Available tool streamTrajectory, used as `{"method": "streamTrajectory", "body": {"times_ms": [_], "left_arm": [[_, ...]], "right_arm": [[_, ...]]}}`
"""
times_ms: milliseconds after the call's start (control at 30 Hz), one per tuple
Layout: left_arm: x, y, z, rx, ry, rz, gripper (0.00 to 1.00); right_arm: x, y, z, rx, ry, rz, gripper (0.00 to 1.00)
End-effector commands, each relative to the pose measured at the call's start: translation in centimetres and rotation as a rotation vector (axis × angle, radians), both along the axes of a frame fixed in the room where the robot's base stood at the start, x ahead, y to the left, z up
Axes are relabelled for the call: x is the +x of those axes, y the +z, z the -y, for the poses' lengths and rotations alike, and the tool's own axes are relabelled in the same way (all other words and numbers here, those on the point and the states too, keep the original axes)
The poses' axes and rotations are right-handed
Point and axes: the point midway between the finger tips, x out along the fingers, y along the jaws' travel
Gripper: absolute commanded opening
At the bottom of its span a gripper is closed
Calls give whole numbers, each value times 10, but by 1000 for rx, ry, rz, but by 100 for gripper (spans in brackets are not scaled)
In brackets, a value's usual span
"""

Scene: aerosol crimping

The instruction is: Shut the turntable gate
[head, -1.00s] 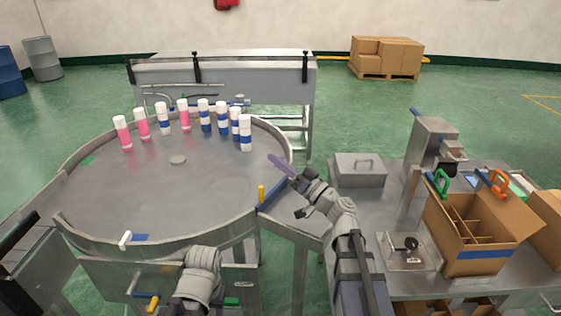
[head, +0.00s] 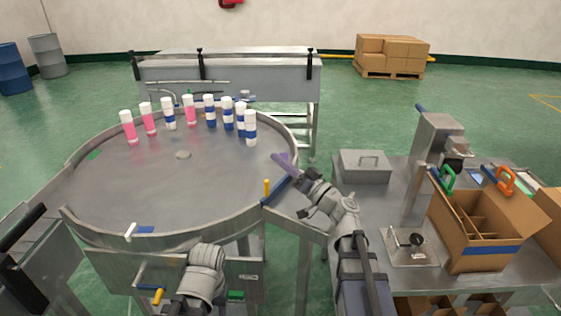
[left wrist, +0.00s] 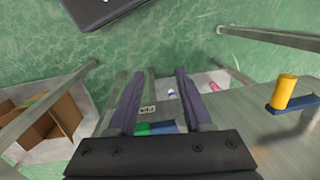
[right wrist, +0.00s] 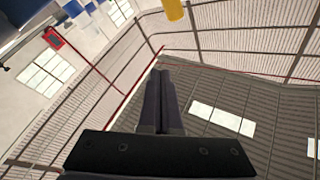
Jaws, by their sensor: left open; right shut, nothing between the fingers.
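The turntable gate appears as a blue bar (head: 277,190) with an upright yellow post (head: 266,187) at the turntable's (head: 130,190) right edge. The bar lies along the rim, where the flat metal chute plate (head: 300,222) meets it. My right gripper (head: 280,158) is shut and empty, its fingers just beyond the bar's far end; whether they touch it I cannot tell. In the right wrist view the closed fingers (right wrist: 160,75) show, with a yellow post (right wrist: 173,8) at the top. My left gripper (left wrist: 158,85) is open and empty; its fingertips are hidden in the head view.
Several pink and blue-banded white bottles (head: 210,112) stand at the turntable's back. A white lever (head: 130,231) sits on the front rim; a yellow-handled crank (head: 157,296) is below. A side table at right holds a metal box (head: 364,167) and an open carton (head: 470,235).

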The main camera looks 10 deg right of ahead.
Motion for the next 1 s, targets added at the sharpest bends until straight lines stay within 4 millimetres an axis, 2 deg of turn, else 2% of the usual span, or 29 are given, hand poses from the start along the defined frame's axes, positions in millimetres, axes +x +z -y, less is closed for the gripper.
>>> {"method": "streamTrajectory", "body": {"times_ms": [267,733,1000], "left_arm": [[0,21,0,0,0,0,50],[0,89,0,0,0,0,50],[0,100,0,0,0,0,50]], "right_arm": [[0,21,0,0,0,0,0],[0,89,0,0,0,0,0],[0,100,0,0,0,0,0]]}}
